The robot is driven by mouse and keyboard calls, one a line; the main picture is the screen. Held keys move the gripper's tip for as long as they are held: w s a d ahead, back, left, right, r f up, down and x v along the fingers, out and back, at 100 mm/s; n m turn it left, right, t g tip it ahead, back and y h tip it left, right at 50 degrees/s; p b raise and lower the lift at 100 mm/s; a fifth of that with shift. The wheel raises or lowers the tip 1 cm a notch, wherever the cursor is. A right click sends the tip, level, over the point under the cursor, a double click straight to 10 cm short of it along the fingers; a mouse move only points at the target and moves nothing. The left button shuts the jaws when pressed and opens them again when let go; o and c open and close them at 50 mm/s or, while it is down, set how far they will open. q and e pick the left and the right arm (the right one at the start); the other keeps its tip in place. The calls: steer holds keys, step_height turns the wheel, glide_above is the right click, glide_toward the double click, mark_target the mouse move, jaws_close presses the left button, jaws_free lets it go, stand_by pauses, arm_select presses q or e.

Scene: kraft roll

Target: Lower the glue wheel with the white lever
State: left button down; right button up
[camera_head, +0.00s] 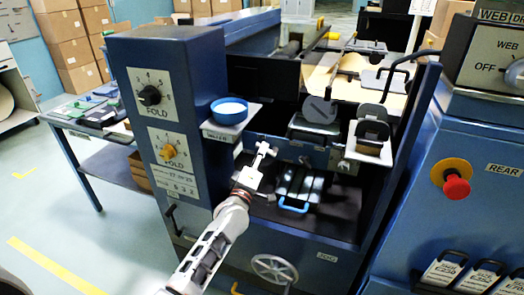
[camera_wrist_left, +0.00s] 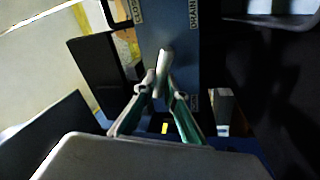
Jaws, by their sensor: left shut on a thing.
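The white lever (camera_wrist_left: 162,70) stands up between my left fingertips in the left wrist view, in front of a blue panel with "DRAIN" lettering. My left gripper (camera_head: 262,158) is shut on the lever, inside the blue machine's open bay in the head view; its fingers also show in the left wrist view (camera_wrist_left: 158,92). A grey round disc (camera_head: 320,110) sits above and to the right of my gripper; I cannot tell whether it is the glue wheel. My right gripper is not in view.
A blue handle (camera_head: 293,206) and a handwheel (camera_head: 274,268) are below. A red stop button (camera_head: 457,188) is on the right cabinet. Floor is clear at left.

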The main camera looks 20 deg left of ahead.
arm_select(q)
steer(key=shift+d+f+n+g+y+p, duration=0.1)
steer(key=shift+f+n+g+y+p, duration=0.35)
steer(key=shift+n, duration=1.8)
steer(key=shift+d+f+n+y+p, duration=0.25)
steer(key=shift+f+n+y, duration=0.4)
steer(key=shift+n, duration=1.65)
steer(key=shift+f+n+g+y+p, duration=0.25)
steer(key=shift+f+n+y+p, duration=0.25)
steer(key=shift+n, duration=1.75)
steer(key=c, duration=2.1)
jaws_free()
steer(key=shift+s+f, duration=0.1)
steer(key=shift+s, duration=0.05)
steer(key=s, duration=0.3)
steer(key=s+d, duration=0.1)
steer(key=s, duration=0.3)
steer(key=s+d+f, duration=0.1)
steer(key=s, duration=0.3)
steer(key=shift+s, duration=0.25)
